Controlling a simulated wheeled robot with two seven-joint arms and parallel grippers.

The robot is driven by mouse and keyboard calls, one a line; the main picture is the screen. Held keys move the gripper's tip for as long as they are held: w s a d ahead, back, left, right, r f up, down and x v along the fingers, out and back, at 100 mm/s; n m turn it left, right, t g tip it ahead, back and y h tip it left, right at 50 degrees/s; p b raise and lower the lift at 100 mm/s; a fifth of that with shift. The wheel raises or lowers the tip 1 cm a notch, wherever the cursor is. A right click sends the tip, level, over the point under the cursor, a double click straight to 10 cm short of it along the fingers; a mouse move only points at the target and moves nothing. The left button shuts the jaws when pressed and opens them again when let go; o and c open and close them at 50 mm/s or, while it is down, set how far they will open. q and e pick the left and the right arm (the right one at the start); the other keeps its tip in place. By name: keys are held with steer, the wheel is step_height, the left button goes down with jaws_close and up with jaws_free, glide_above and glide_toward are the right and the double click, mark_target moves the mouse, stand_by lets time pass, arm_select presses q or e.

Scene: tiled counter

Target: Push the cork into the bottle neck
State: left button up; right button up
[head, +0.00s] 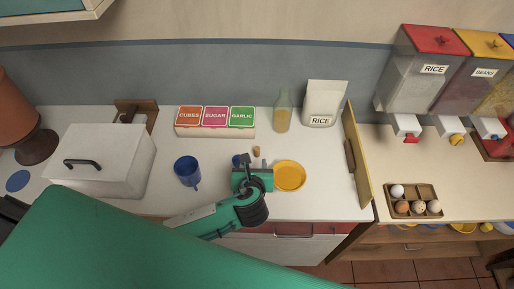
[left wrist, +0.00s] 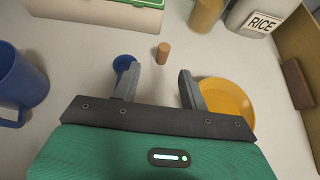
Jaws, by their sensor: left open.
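The cork (head: 256,151) is a small brown cylinder standing on the white counter. In the left wrist view the cork (left wrist: 162,53) stands upright just beyond the fingertips, roughly between them in line and not touched. The bottle (head: 283,112) is yellowish-green glass and stands upright at the back of the counter, left of the rice bag. Its lower part (left wrist: 206,18) shows at the top of the left wrist view. My left gripper (head: 253,164) is open and empty, close in front of the cork; its two fingers (left wrist: 160,75) are spread. My right gripper is not in view.
A yellow plate (head: 290,176) lies right of the gripper, and a small blue object (left wrist: 123,64) lies by the left finger. A blue mug (head: 187,171) stands left. Labelled boxes (head: 215,120) and a rice bag (head: 324,103) stand behind. A wooden board (head: 356,150) bounds the right side.

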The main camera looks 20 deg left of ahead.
mark_target(257, 149)
arm_select(q)
steer(key=x, duration=0.3)
steer(key=shift+w+a, duration=0.1)
steer(key=shift+w, duration=0.15)
steer(key=shift+p+x, duration=0.55)
steer(key=shift+x, duration=0.65)
steer(key=x, duration=0.2)
steer(key=p+x, duration=0.1)
steer(key=shift+w+d+r, duration=0.1)
steer(key=shift+w+d, duration=0.15)
steer(key=shift+w+a+f, duration=0.1)
steer(key=shift+w+f, duration=0.25)
steer(key=shift+w, duration=0.05)
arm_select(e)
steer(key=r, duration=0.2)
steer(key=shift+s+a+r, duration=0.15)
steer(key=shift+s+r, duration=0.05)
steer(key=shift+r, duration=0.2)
arm_select(q)
steer(key=shift+c, duration=0.2)
steer(key=c, duration=0.7)
jaws_close()
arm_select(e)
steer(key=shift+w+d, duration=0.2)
